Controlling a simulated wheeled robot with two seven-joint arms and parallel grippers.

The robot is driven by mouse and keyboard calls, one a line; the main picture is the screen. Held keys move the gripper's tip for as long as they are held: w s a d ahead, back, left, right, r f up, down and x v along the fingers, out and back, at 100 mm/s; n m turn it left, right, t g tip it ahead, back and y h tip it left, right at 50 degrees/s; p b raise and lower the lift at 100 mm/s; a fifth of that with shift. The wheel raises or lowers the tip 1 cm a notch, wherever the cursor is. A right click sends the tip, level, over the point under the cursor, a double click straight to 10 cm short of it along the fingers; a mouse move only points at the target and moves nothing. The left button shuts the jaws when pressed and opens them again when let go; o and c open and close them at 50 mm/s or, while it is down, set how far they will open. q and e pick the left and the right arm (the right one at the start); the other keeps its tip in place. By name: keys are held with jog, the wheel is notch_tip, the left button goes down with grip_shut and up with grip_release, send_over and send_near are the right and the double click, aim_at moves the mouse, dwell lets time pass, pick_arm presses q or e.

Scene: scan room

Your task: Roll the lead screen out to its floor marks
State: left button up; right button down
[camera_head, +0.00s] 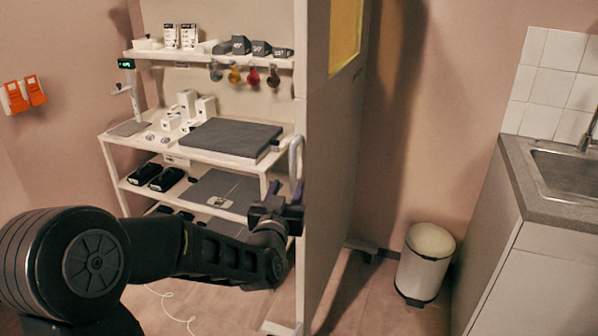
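The lead screen (328,170) is a tall pale panel standing upright right of the shelves, with a yellowish window (345,35) near its top. Its feet with casters (362,247) show at floor level. A grey loop handle (296,155) sits on its left edge. My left gripper (285,189) is at the lower end of this handle. Its two purple-tipped fingers are spread, with the handle's lower part seemingly between them; I cannot tell if they touch it. My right gripper is not in view. No floor marks can be made out.
A white shelf unit (120,141) with boxes, a grey pad and hanging coloured items stands left of the screen. A white bin (425,262) stands right of it, by the sink counter (515,180). A thin white cable (170,308) lies on the floor at left.

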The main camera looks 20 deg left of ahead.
aim_at(292, 175)
pick_arm(q)
jog(key=p+x, duration=0.1)
jog(key=x, duration=0.6)
jog(key=shift+w, duration=0.4)
grip_shut()
dwell(1.2)
